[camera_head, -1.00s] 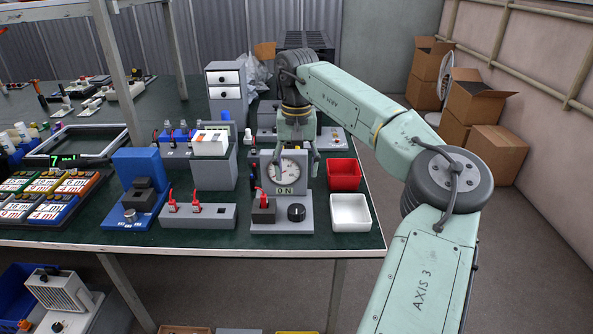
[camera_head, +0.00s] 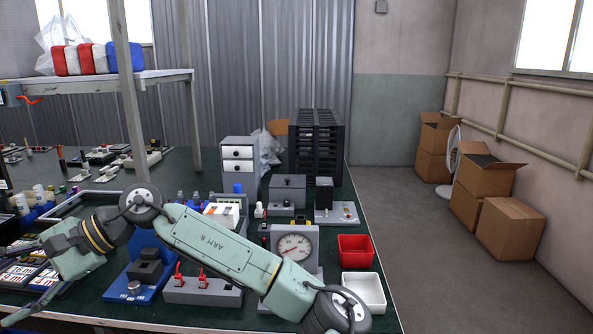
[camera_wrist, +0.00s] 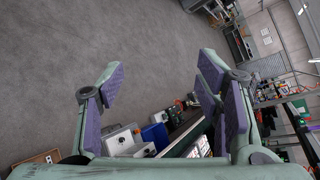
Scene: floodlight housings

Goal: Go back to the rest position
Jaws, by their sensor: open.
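My gripper (camera_wrist: 160,90) is open and empty in the wrist view, its purple-padded fingers wide apart over bare grey floor. In the head view my pale green arm folds across the front of the green-topped bench (camera_head: 389,310). Its wrist end hangs at the lower left, and the gripper (camera_head: 25,312) is partly cut off by the picture's left edge. The gauge box (camera_head: 294,245) stands upright behind my arm, with its lower part hidden.
A red bin (camera_head: 355,251) and a white bin (camera_head: 364,291) sit at the bench's right edge. A black rack (camera_head: 316,147) stands at the back. Cardboard boxes (camera_head: 510,229) and a fan stand by the right wall. The floor between is clear.

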